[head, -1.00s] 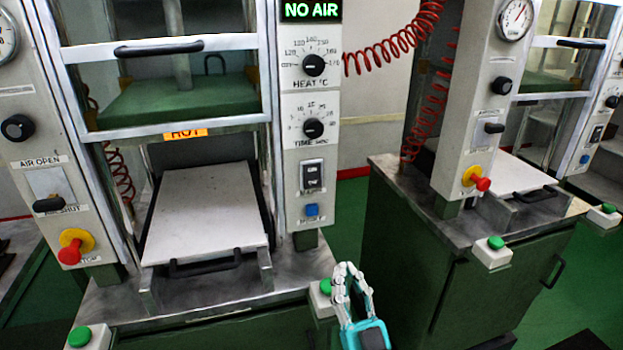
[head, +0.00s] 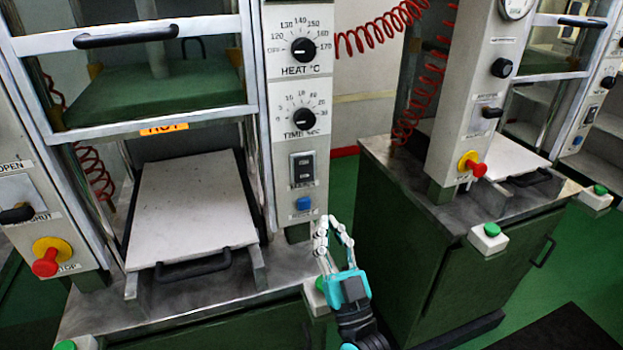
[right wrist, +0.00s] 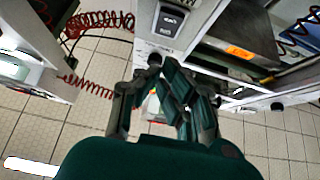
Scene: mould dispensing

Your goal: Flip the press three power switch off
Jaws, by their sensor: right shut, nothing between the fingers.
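A black rocker power switch (head: 303,168) in a light frame sits on the grey control panel of the near press, below the time knob (head: 304,118) and above a blue button (head: 303,203). It also shows at the top of the right wrist view (right wrist: 170,20). I cannot read which side of the rocker is pressed, and no press number is legible. My right gripper (head: 333,222), teal with pale fingertips, is shut and empty. It appears below and to the right of the switch, apart from it. My left gripper is out of view.
A green button box (head: 318,297) is at the near press's front corner, close beside my right gripper. A red stop knob (head: 45,262) is on the left post. The platen tray (head: 190,205) has a black handle. A second press (head: 465,110) stands right, across a green floor gap.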

